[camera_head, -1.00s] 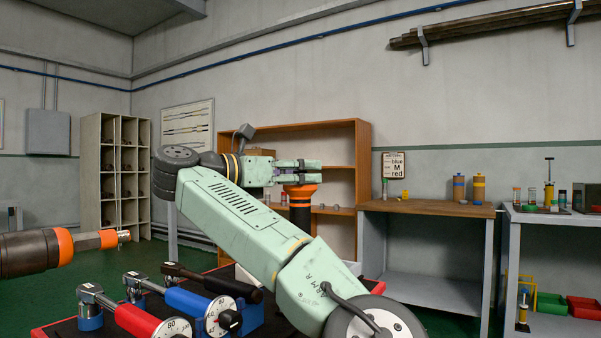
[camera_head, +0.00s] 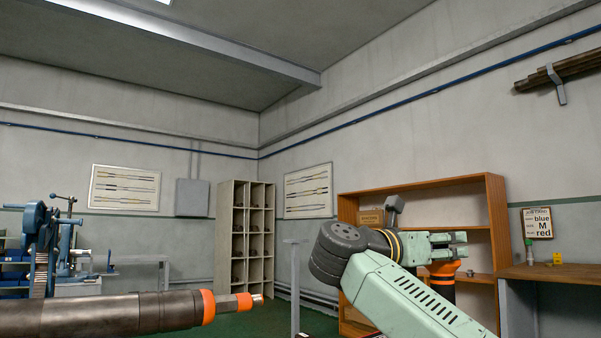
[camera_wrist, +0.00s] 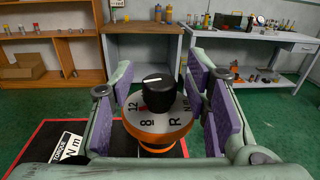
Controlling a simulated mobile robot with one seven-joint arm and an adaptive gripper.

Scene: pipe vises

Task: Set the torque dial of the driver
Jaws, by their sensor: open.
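The driver's dial (camera_wrist: 150,121) faces me in the wrist view, a pale disc with an orange rim. I can read 12, 8 and R; the knob hides the far side. The black knob (camera_wrist: 161,95) stands on the disc with a white line across its top. My gripper (camera_wrist: 163,90) is open, its purple pads on either side of the knob, with gaps visible. In the head view my gripper (camera_head: 462,245) is over the driver's orange collar (camera_head: 442,268), whose dial face cannot be seen there.
A dark cylindrical tool with orange rings (camera_head: 130,312) lies across the lower left. A card (camera_head: 537,222) reads blue, M, red. The wrist view shows a red-edged dark mat (camera_wrist: 38,133), a torque label (camera_wrist: 68,147), a wooden bench (camera_wrist: 141,28) and open green floor.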

